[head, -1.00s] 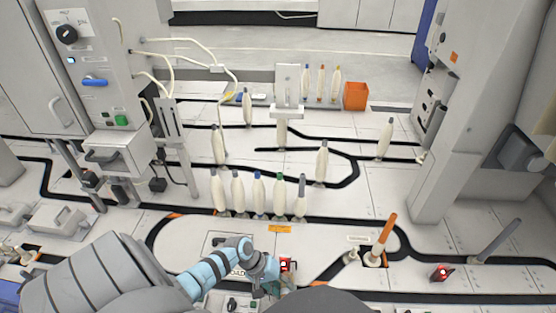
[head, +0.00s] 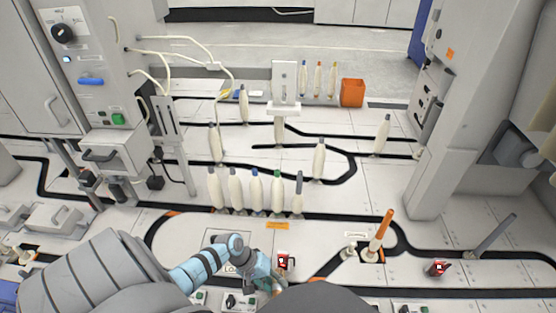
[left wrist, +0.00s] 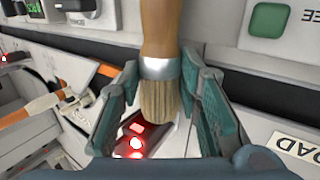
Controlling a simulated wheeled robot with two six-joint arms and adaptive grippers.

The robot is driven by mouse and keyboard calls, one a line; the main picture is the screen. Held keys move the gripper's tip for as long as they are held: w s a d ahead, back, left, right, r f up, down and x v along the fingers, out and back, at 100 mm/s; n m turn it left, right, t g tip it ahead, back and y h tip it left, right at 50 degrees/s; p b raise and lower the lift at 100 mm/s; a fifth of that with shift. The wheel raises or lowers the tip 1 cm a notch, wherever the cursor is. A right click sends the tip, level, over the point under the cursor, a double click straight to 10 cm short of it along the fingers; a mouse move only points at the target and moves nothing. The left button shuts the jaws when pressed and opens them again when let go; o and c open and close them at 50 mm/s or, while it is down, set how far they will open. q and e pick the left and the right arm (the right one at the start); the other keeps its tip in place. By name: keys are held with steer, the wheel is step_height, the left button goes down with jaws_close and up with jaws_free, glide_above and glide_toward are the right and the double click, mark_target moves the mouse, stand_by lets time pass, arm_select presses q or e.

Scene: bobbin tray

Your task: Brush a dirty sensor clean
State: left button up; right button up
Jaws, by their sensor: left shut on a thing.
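My left gripper (head: 270,281) is low over the front floor panels in the head view. In the left wrist view my left gripper (left wrist: 160,85) is shut on a brush with a brown wooden handle (left wrist: 161,25), a metal band and tan bristles (left wrist: 158,100). The bristles point down the picture. A sensor with a glowing red face (left wrist: 140,140) lies just below the bristle tips in that view; I cannot tell whether they touch. That sensor (head: 284,261) is beside the gripper in the head view. A second red-lit sensor (head: 438,268) stands farther right. My right gripper is not in view.
An orange-handled tool (head: 382,229) stands tilted in a holder between the sensors. A grey rod (head: 494,236) leans at right. Several cream bobbins (head: 256,192) stand in a row beyond the gripper. An orange bin (head: 352,93) is at the back.

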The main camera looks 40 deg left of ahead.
mark_target(280, 305)
arm_select(q)
steer(key=shift+w+d+r+p, duration=0.2)
steer(key=shift+w+d, duration=0.1)
steer(key=shift+d, duration=0.15)
steer(key=shift+w+d+r+p, duration=0.1)
steer(key=shift+w+d+p, duration=0.15)
steer(key=shift+d, duration=0.2)
steer(key=s+d+p, duration=0.1)
steer(key=s, duration=0.1)
steer(key=s+d+p, duration=0.2)
steer(key=shift+s+d+r, duration=0.1)
steer(key=shift+s+d, duration=0.25)
steer(key=shift+s+d+p, duration=0.4)
steer(key=shift+s+d, duration=0.05)
steer(key=shift+s, duration=0.15)
steer(key=shift+s+d+p, duration=0.4)
steer(key=shift+s, duration=0.2)
